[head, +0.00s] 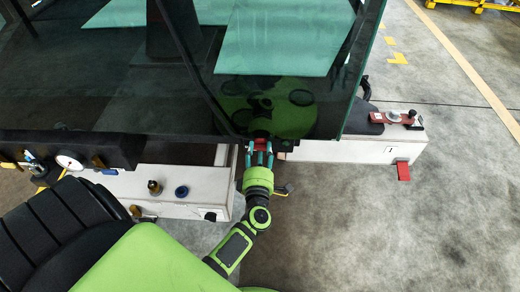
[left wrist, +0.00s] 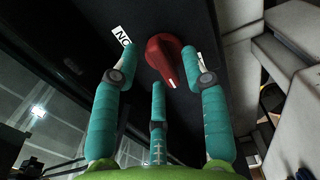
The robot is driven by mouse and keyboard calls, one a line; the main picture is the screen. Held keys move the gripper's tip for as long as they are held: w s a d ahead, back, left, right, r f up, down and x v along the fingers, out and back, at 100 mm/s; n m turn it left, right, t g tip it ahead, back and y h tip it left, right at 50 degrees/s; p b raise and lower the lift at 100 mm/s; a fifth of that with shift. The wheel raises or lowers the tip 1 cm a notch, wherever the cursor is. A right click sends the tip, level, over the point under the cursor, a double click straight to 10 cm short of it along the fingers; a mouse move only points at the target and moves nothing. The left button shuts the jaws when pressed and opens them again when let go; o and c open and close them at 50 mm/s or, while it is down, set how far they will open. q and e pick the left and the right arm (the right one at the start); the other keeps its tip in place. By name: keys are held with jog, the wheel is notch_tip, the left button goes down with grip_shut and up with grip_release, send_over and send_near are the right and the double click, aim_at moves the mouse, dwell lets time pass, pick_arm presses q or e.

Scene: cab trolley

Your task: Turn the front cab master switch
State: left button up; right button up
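The master switch is a red rotary knob (left wrist: 165,57) on a dark panel in the left wrist view. Its narrow end with a white mark points down and slightly right. A white label with black letters (left wrist: 122,36) is at its upper left; another label at its right is mostly hidden by a finger. My left gripper (left wrist: 158,82) has its three teal fingers spread around the knob, one close to its right side; contact cannot be told. In the head view the left gripper (head: 260,154) is at the cab's lower edge, where a bit of red shows. My right gripper is not in view.
The cab's dark glass (head: 285,75) rises over the gripper and reflects my green body. A pale trolley beam (head: 340,151) runs right, with a red fitting (head: 398,117) on it. A gauge (head: 69,162) and black seat (head: 60,225) are at left.

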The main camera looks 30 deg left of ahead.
pick_arm(q)
jog(key=shift+s+d, duration=0.1)
jog(key=shift+s, duration=0.05)
jog(key=v, duration=1.1)
jog(key=shift+s+d, duration=0.15)
jog(key=shift+s, duration=0.2)
